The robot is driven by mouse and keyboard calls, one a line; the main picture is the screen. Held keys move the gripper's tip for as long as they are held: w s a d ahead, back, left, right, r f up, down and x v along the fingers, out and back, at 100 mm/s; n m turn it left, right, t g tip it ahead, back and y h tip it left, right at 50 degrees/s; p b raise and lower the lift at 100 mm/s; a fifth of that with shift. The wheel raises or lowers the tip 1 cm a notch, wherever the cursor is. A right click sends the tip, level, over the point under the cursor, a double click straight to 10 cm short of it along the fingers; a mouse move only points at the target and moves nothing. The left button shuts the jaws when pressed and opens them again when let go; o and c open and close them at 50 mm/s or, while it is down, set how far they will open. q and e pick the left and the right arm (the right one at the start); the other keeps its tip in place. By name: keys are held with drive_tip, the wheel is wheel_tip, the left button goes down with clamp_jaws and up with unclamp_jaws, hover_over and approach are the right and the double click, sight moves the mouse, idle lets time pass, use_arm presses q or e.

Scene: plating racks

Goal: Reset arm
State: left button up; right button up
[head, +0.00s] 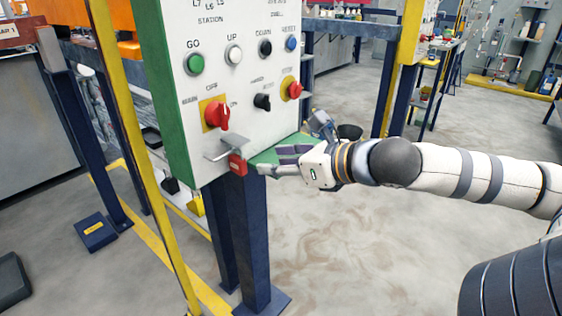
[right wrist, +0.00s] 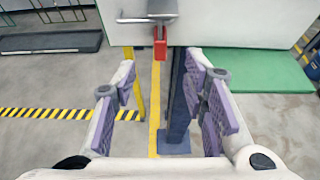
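A white control panel (head: 228,88) with a green side stands on a dark blue post (head: 240,235). It carries green, white, black and blue buttons, a red rotary switch (head: 216,115) on a yellow plate and a red knob (head: 293,89). A red padlock (head: 238,165) hangs at a grey metal hasp (head: 226,148) on the lower edge; the padlock (right wrist: 160,44) also shows in the right wrist view. My right gripper (head: 272,161) is just right of the padlock. In the right wrist view the gripper (right wrist: 163,82) is open and empty, with the padlock ahead of its fingertips. My left gripper is out of view.
A yellow upright (head: 140,140) stands close left of the panel. A blue pedal box (head: 95,231) lies on the floor at left. Yellow lines mark the floor. The floor (head: 370,250) right of the post is clear.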

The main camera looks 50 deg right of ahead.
drive_tip(key=s+a+f+n+g+y+p, duration=0.1)
drive_tip(key=s+a+f+n+g+y, duration=0.3)
drive_tip(key=a+f+n, duration=0.85)
drive_tip(key=s+a+f+n+g+p, duration=0.2)
drive_tip(key=s+a+f+n+g, duration=0.35)
drive_tip(key=s+a+f, duration=0.35)
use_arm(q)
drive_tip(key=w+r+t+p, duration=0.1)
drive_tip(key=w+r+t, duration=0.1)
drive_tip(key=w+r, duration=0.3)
use_arm(e)
drive_tip(key=s+d+f+n+g+h, duration=0.2)
drive_tip(key=s+d+n+g, duration=0.1)
drive_tip(key=s+n, duration=0.5)
drive_tip(key=s+d+f+n+g+h, duration=0.2)
drive_tip(key=s+n, duration=0.6)
drive_tip(key=s, duration=0.7)
drive_tip(key=shift+d+f+n+g+h, duration=0.4)
drive_tip(key=shift+d+g+h, duration=0.3)
drive_tip(key=shift+d, duration=0.25)
